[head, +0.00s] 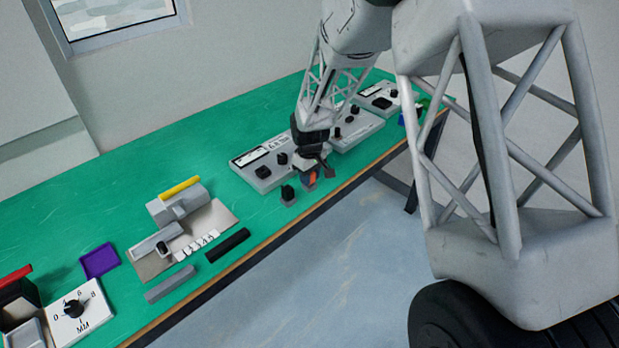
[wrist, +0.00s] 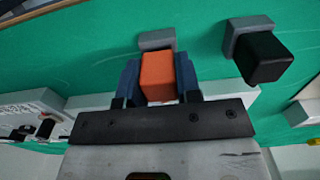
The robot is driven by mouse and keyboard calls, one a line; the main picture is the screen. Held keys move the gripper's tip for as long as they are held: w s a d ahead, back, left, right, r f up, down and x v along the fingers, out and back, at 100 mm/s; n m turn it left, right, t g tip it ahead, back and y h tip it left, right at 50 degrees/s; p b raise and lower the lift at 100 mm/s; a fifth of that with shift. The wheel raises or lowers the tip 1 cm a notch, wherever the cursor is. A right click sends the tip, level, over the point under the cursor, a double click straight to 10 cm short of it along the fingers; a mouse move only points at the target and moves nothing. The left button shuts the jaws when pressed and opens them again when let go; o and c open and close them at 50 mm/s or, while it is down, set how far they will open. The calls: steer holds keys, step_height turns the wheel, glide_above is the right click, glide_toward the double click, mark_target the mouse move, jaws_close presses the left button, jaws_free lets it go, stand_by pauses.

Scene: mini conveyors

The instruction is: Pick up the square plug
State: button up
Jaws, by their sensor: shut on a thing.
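An orange square plug (wrist: 157,74) sits between the two dark blue fingers of my gripper (wrist: 158,68) in the wrist view. The fingers are shut on its sides. A grey block (wrist: 157,39) shows just beyond the plug; I cannot tell whether the plug still touches it. In the head view my gripper (head: 316,168) is low over the front edge of the green bench, and a bit of the orange plug (head: 312,179) shows there. A second plug, black and square-topped (wrist: 263,58), stands on its own grey base beside it, and also shows in the head view (head: 288,191).
Grey control boxes with black knobs (head: 262,171) stand behind my gripper. To the left are a grey device with a yellow bar (head: 180,188), a black bar (head: 228,245), a grey bar (head: 170,284), a purple tray (head: 100,261) and a white dial box (head: 92,312). The bench's front edge (head: 270,236) is close.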

steer(key=shift+r, duration=0.45)
step_height(320, 180, up, 2)
steer(key=s+d+r, duration=0.1)
steer(key=s+d, duration=0.3)
steer(key=s, duration=1.1)
steer(key=shift+s+r, duration=0.15)
steer(key=shift+s, duration=0.05)
steer(key=w+a+r, duration=0.3)
steer(key=w+a, duration=0.6)
steer(key=w+a+r, duration=0.3)
steer(key=w+a, duration=0.6)
steer(key=a, duration=0.1)
steer(key=shift+w+r, duration=0.15)
steer(key=shift+r, duration=0.15)
steer(key=shift+f, duration=0.1)
